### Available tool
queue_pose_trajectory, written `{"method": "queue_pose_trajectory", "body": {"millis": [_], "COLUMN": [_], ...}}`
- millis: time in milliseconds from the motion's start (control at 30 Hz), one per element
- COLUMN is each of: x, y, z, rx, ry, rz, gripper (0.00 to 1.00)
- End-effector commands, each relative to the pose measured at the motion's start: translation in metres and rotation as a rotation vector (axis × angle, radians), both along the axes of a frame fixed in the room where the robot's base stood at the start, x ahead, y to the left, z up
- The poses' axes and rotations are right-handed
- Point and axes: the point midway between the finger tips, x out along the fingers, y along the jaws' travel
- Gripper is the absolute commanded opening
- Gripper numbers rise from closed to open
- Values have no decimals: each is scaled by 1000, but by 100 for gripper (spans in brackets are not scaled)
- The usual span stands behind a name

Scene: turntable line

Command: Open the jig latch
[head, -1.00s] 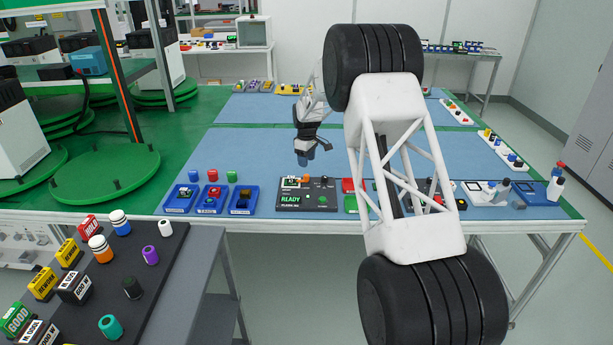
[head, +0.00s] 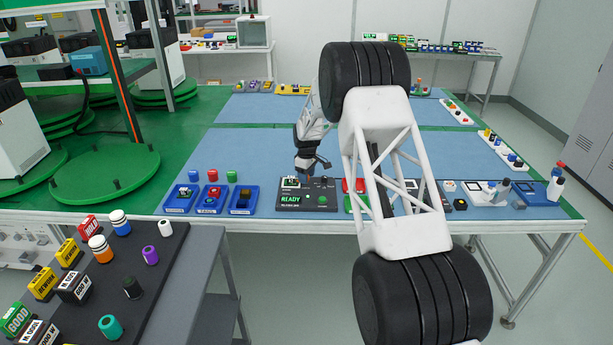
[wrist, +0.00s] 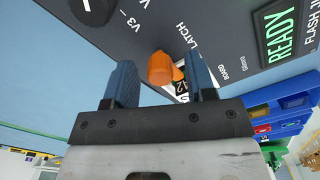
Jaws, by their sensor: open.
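The jig is a dark grey panel (head: 322,200) on the blue mat, with a green READY display. In the wrist view the panel (wrist: 215,25) carries printed labels, one reading LATCH. The orange latch (wrist: 164,69) stands out from the panel beside that label. My gripper (wrist: 162,82) is open, with one blue finger on each side of the latch. I cannot tell whether either finger touches it.
Blue trays (head: 210,200) with parts stand left of the jig. Red and green blocks (head: 354,186) are close on its right, partly behind my arm. A white fixture (head: 484,192) stands farther right.

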Motion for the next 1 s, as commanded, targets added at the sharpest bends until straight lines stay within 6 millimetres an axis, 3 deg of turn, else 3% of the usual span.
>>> {"method": "queue_pose_trajectory", "body": {"millis": [167, 500, 1000], "x": [0, 0, 0], "y": [0, 0, 0], "z": [0, 0, 1], "rx": [0, 0, 0], "ry": [0, 0, -1], "rz": [0, 0, -97], "gripper": [51, 1, 1]}}
